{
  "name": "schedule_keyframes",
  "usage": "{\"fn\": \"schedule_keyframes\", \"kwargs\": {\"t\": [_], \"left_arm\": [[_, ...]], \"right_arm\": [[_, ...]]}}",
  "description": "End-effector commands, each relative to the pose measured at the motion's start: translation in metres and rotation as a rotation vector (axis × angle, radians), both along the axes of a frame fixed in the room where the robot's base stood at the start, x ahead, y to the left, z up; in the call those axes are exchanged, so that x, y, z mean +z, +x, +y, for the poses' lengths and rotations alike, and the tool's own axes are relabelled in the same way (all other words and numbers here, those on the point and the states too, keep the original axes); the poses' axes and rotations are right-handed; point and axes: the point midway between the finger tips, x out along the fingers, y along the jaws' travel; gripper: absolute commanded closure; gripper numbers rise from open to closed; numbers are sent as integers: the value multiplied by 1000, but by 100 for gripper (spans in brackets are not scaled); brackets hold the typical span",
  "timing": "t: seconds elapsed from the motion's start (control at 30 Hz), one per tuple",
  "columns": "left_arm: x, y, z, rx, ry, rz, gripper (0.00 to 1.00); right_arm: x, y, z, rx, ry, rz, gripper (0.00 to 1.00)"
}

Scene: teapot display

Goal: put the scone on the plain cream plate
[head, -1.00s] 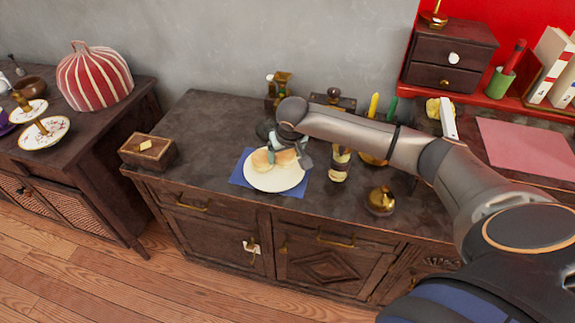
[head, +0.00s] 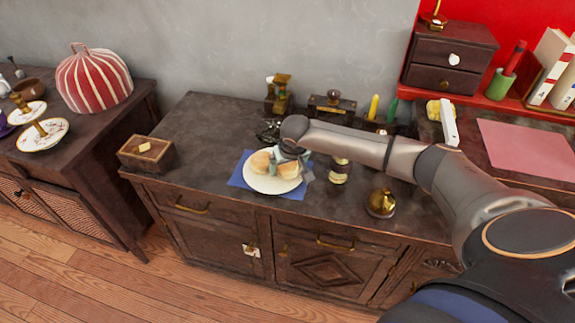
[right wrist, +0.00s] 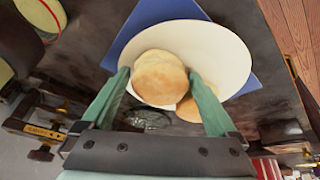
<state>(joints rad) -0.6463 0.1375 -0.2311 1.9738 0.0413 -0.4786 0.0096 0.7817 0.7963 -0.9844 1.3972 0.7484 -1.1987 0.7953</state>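The plain cream plate (head: 268,187) lies on a blue cloth on the dark cabinet top; it also shows in the right wrist view (right wrist: 230,50). My right gripper (head: 289,172) is over the plate's right part, pointing down. Its green fingers (right wrist: 160,76) are closed against both sides of a round, pale golden scone (right wrist: 160,78), seen in the head view (head: 288,169). A second similar bun (head: 261,162) is at the plate's left part, partly hidden in the wrist view (right wrist: 187,108). I cannot tell whether the held scone touches the plate. My left gripper is out of view.
The blue cloth (head: 236,180) shows around the plate. The top between box and plate is clear.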

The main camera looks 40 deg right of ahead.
Motion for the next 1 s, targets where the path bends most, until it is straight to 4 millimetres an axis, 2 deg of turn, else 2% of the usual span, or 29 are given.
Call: {"fn": "schedule_keyframes", "kwargs": {"t": [0.37,0.57,0.8,1.0], "left_arm": [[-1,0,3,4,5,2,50],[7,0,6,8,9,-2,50],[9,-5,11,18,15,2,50],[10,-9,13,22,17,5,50]], "right_arm": [[7,0,0,1,-1,-2,0],[37,-12,4,1,0,-3,0],[85,-30,12,1,0,-2,0],[108,-40,16,0,1,-1,0]]}}
